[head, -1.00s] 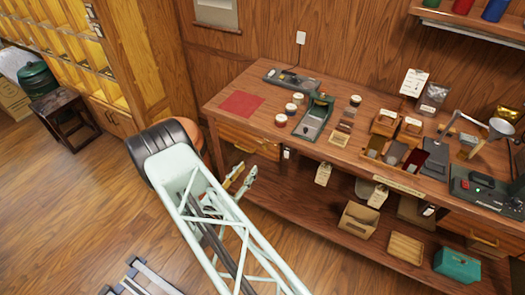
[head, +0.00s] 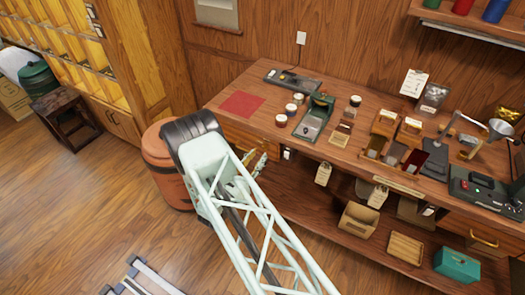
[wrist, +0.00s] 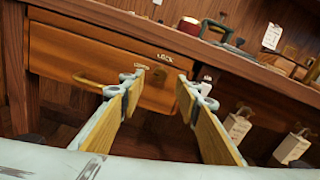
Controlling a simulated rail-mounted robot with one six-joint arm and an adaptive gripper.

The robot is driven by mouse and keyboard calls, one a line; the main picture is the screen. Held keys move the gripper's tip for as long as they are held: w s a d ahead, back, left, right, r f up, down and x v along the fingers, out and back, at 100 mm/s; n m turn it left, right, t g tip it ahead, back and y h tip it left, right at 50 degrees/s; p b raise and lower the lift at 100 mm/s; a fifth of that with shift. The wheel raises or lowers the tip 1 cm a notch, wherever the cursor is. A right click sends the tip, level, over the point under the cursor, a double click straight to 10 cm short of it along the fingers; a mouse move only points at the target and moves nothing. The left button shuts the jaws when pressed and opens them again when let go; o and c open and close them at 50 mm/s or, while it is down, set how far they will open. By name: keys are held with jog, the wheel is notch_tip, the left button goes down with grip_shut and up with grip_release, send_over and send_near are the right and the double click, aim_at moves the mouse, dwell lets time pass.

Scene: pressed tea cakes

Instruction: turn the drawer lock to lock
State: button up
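The wooden drawer (wrist: 85,52) hangs under the bench top and looks closed, with a brass handle (wrist: 95,80) on its front. A small pale label reading LOCK (wrist: 165,57) sits near its upper right edge. Just below it, a small brass-coloured lock piece (wrist: 158,77) shows between my fingertips; its exact turn angle is too small to tell. My gripper (wrist: 162,82) is open, its two yellow-padded fingers pointing at the drawer front on either side of the lock piece. Contact cannot be told. In the head view, my arm partly hides the drawer (head: 245,138) and gripper (head: 258,162).
Paper tags (wrist: 236,124) hang under the bench right of my gripper. An orange-brown barrel (head: 163,170) stands on the floor left of my arm. The bench top (head: 215,100) holds tins, a scale and trays.

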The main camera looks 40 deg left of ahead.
aim_at(264, 148)
jog(key=shift+w+a, duration=0.2)
jog(key=shift+w, duration=1.1)
jog(key=shift+w+a, duration=0.2)
jog(key=shift+w, duration=1.1)
jog(key=shift+c, duration=0.2)
jog(key=c, duration=0.8)
